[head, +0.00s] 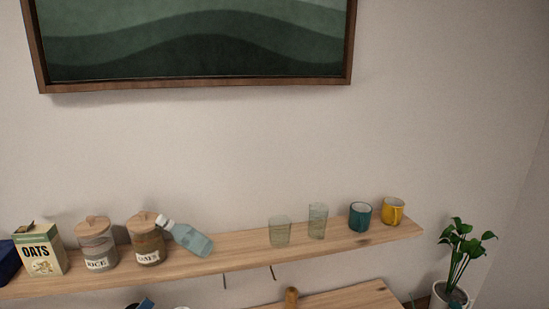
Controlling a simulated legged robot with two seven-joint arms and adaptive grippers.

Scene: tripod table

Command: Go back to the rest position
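Neither of my grippers shows in the head view, and no part of my arms can be made out. A wooden wall shelf (330,249) runs across the lower part of the view. On it a light blue bottle (190,240) with a white cap is tilted, its neck in front of or against a jar (147,240) with a wooden lid.
The shelf also holds an oats carton (42,252), a rice jar (96,245), two glasses (280,232) (318,222), a teal mug (360,217) and a yellow mug (393,211). Below are a wooden surface (345,298) and a potted plant (460,255). A framed picture (195,45) hangs above.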

